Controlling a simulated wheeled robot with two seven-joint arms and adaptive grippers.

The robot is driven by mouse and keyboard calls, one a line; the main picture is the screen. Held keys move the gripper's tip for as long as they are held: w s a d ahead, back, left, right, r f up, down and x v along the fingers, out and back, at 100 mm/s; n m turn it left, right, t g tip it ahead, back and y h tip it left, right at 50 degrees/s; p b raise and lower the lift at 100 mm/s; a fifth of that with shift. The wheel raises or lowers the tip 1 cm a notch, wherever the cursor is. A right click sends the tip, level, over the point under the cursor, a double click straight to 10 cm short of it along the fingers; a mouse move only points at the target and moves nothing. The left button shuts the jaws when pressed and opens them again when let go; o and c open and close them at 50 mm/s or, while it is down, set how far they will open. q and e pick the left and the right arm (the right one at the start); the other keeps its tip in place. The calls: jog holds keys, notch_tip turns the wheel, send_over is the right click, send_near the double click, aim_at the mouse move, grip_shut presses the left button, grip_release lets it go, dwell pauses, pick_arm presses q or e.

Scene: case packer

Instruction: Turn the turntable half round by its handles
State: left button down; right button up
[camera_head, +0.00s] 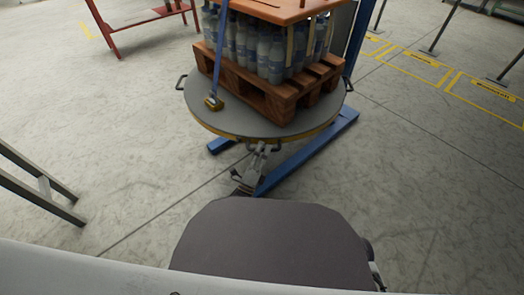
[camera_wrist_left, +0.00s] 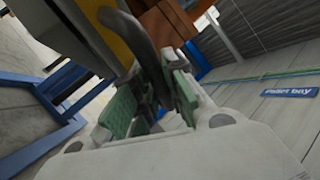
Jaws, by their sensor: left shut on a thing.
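The round grey turntable (camera_head: 235,122) with a yellow rim stands at the top middle of the head view. A wooden pallet (camera_head: 262,96) loaded with bottles (camera_head: 270,55) sits on it. Dark handles show at its left edge (camera_head: 181,81) and right edge (camera_head: 348,84). My left gripper (camera_head: 262,147) is at the front rim. In the left wrist view my left gripper (camera_wrist_left: 152,100) has its green pads on either side of a dark curved handle (camera_wrist_left: 147,45), shut on it. The gripper hides the front handle in the head view. My right gripper is not in view.
Blue legs (camera_head: 305,157) spread on the floor under the turntable. A red frame (camera_head: 143,22) stands at the back left and a grey frame (camera_head: 40,185) at the left. Yellow floor markings (camera_head: 415,68) and posts are at the right. The floor (camera_head: 430,190) at front right is clear.

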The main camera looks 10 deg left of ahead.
pick_arm(q)
jog(key=shift+f, duration=0.15)
jog(key=c, duration=1.7)
grip_release()
jog(key=shift+a, duration=0.1)
